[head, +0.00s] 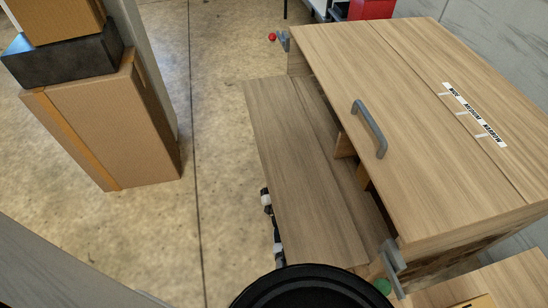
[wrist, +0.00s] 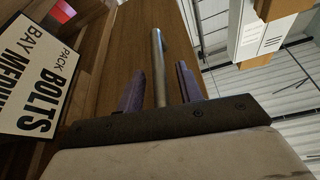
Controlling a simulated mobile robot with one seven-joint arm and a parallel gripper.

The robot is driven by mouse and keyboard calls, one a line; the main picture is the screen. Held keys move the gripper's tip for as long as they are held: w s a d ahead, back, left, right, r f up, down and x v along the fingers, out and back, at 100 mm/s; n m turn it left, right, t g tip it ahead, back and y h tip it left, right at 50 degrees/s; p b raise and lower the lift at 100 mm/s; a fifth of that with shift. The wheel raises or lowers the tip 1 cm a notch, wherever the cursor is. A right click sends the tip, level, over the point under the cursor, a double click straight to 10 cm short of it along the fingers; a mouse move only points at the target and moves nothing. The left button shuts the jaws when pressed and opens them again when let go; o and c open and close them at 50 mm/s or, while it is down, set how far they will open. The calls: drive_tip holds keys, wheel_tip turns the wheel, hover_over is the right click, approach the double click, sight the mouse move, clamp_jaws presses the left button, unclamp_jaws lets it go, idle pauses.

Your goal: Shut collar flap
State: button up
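In the head view a wooden cabinet has a broad top panel (head: 400,100) with a grey bar handle (head: 370,128). A lower wooden board (head: 300,160) juts out on its left side, with a dark gap between board and cabinet. I cannot tell which panel is the collar flap. In the wrist view my gripper (wrist: 160,88) has its two purple fingers apart, one on each side of a grey metal bar (wrist: 158,62). The bar runs along a brown wooden panel (wrist: 130,45); I see no clear finger contact. My gripper is hidden in the head view.
A sign (wrist: 38,85) reading "PACK BOLTS" is left in the wrist view. Metal latches stand at the cabinet's far (head: 283,41) and near (head: 392,262) corners. Stacked cardboard boxes (head: 110,130) stand at left. The floor (head: 215,130) between is clear.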

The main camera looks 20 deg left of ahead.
drive_tip(key=shift+w+a+r, duration=0.1)
drive_tip(key=shift+w+a, duration=0.05)
drive_tip(key=shift+w, duration=0.2)
clamp_jaws()
drive_tip(key=shift+r, duration=0.1)
